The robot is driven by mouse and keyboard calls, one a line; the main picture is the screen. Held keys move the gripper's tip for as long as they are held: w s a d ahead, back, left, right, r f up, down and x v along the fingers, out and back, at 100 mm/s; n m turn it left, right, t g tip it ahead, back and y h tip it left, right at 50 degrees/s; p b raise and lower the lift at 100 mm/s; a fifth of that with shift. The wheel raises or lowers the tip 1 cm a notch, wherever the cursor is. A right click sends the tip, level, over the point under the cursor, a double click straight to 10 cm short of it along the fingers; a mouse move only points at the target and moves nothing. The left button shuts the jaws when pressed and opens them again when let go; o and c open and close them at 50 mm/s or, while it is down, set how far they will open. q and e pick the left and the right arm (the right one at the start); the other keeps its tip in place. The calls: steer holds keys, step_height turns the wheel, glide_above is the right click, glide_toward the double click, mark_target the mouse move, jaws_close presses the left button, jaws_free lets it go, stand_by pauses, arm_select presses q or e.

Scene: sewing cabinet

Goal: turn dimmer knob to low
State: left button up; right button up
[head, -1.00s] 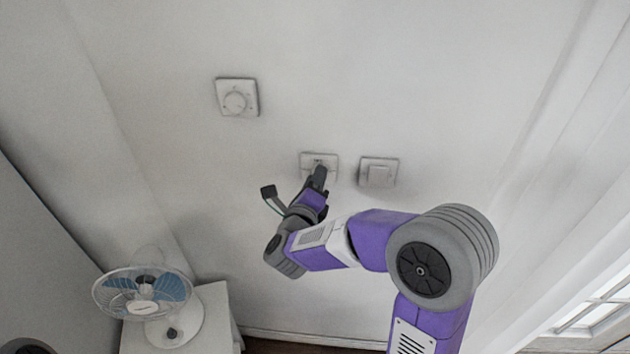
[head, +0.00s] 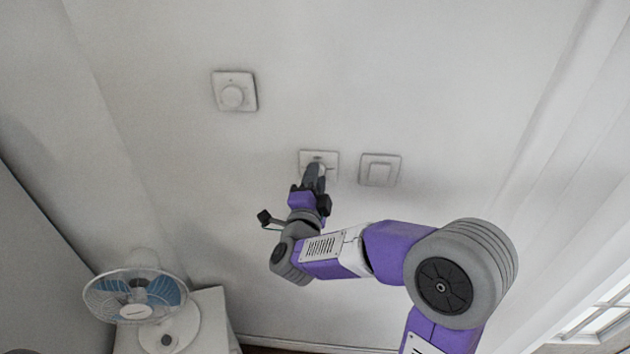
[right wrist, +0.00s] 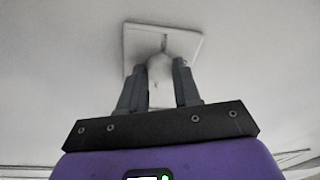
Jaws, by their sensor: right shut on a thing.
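The dimmer's square white plate (head: 331,156) is on the wall in the middle of the head view, the left one of two plates side by side. My right gripper (head: 316,170) reaches up to it from below and covers most of its knob. In the right wrist view the plate (right wrist: 187,45) shows tilted behind the fingers, and the pale knob (right wrist: 160,72) sits between them. The right gripper (right wrist: 160,80) is shut on the knob. A short dark mark shows on the plate above the knob. My left gripper is out of view.
A flat switch plate (head: 380,170) is close to the right of the dimmer. Another plate with a round dial (head: 232,97) is at the upper left. A fan (head: 140,297) stands on a white cabinet (head: 217,312) at the lower left. The wall between is bare.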

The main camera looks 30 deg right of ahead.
steer(key=shift+s+d+r+n+t+y+p, duration=0.15)
steer(key=shift+n+y+p, duration=0.5)
steer(key=shift+n+p, duration=2.5)
steer(key=shift+d+f+n+t+y+p, duration=0.2)
steer(key=shift+n+y, duration=0.5)
steer(key=shift+n, duration=5.3)
steer(key=shift+s+a+r+n+t+y+p, duration=0.15)
steer(key=shift+n+y+p, duration=0.5)
steer(key=shift+n+p, duration=2.55)
steer(key=n+b, duration=0.2)
steer(key=n, duration=0.1)
steer(key=shift+d, duration=0.1)
steer(key=o, duration=1.1)
steer(key=shift+c, duration=0.2)
